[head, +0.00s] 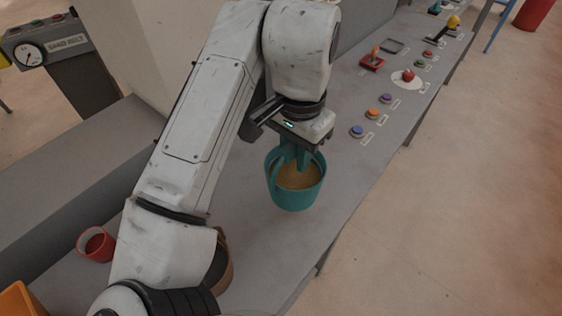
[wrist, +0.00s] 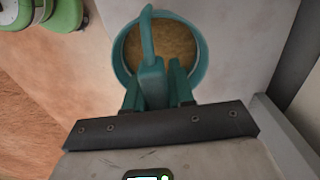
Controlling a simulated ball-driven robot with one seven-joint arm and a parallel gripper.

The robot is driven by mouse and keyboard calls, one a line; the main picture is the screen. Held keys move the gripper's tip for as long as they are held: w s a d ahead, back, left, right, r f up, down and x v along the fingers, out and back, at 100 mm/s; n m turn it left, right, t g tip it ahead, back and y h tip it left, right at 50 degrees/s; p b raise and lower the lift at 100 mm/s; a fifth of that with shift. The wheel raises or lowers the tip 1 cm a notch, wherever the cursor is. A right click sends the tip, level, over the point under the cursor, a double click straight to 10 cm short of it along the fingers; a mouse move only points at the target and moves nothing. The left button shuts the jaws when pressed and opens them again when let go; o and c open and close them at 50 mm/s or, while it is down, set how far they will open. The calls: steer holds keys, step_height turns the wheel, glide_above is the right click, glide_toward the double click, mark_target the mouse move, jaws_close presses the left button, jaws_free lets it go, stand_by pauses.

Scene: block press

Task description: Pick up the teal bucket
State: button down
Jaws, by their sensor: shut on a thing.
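The teal bucket (head: 296,196) hangs under my gripper (head: 301,158) near the middle of the head view. It is roughly upright and holds a sandy brown fill (head: 300,176). My gripper is shut on the bucket's teal handle. In the wrist view the bucket (wrist: 117,62) is at the top centre, with my gripper's fingers (wrist: 160,88) closed around the handle. The bucket seems to be above the grey bench, but I cannot tell exactly how high.
The grey bench (head: 345,180) carries several coloured buttons, a red-based lever (head: 372,61) and a yellow-topped lever (head: 447,28) towards the upper right. A red cup-like container (head: 97,245) and a brown container (head: 221,268) stand at the lower left. A gauge (head: 28,55) is at the upper left.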

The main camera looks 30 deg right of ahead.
steer(key=s+d+r+p, duration=0.5)
steer(key=s+r, duration=0.4)
steer(key=r, duration=0.2)
steer(key=shift+s, duration=0.2)
steer(key=shift+s+f, duration=0.1)
stand_by(0.3)
